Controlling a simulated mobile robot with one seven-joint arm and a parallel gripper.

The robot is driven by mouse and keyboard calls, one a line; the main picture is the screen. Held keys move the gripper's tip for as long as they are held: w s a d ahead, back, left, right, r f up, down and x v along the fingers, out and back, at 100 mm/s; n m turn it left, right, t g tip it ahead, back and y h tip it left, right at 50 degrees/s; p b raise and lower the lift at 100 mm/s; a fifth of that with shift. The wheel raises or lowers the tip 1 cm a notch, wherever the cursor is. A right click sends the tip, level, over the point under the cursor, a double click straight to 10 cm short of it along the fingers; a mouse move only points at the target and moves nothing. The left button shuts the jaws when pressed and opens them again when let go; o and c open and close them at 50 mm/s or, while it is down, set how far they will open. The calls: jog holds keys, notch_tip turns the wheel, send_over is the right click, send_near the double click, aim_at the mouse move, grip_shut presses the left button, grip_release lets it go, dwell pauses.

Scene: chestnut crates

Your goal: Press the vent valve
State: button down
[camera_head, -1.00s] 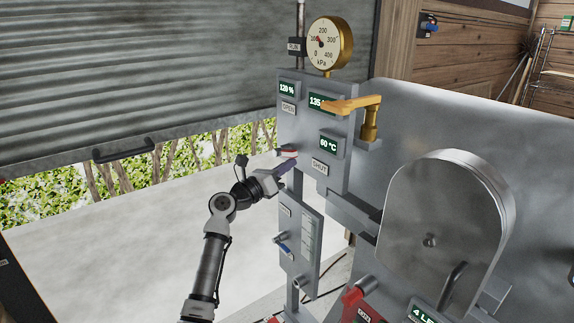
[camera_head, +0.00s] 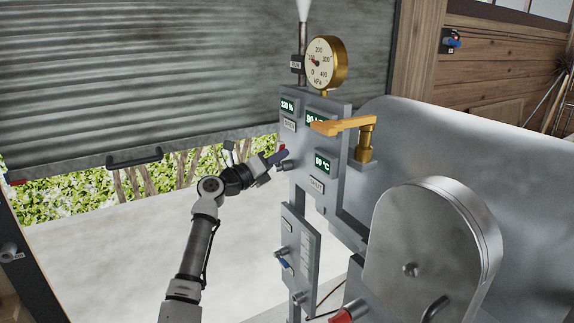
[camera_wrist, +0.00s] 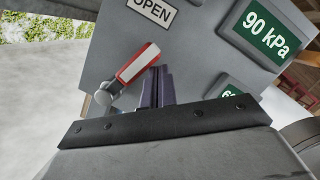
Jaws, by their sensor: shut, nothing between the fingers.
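The vent valve is a red and white lever on a round metal pivot (camera_wrist: 138,66) on the grey panel (camera_wrist: 205,50). In the wrist view it slants up toward the OPEN plate (camera_wrist: 155,11). In the head view only a bit of its red (camera_head: 281,148) shows beside my gripper. My gripper (camera_head: 281,156) is shut and empty at the panel's left edge. In the wrist view its purple fingers (camera_wrist: 157,88) are close beside the lever's right side; I cannot tell if they touch it. The SHUT plate (camera_head: 317,185) is lower on the panel. A display (camera_wrist: 267,31) reads 90 kPa.
A brass handle (camera_head: 345,125) juts out at the right, above a round metal door (camera_head: 425,250). A lower panel (camera_head: 298,250) stands below.

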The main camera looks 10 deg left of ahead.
aim_at(278, 146)
jog(key=shift+w+a+r+n, duration=0.6)
jog(key=shift+w+a+r, duration=0.15)
jog(key=shift+w, duration=0.15)
jog(key=shift+r, duration=0.1)
dwell(0.3)
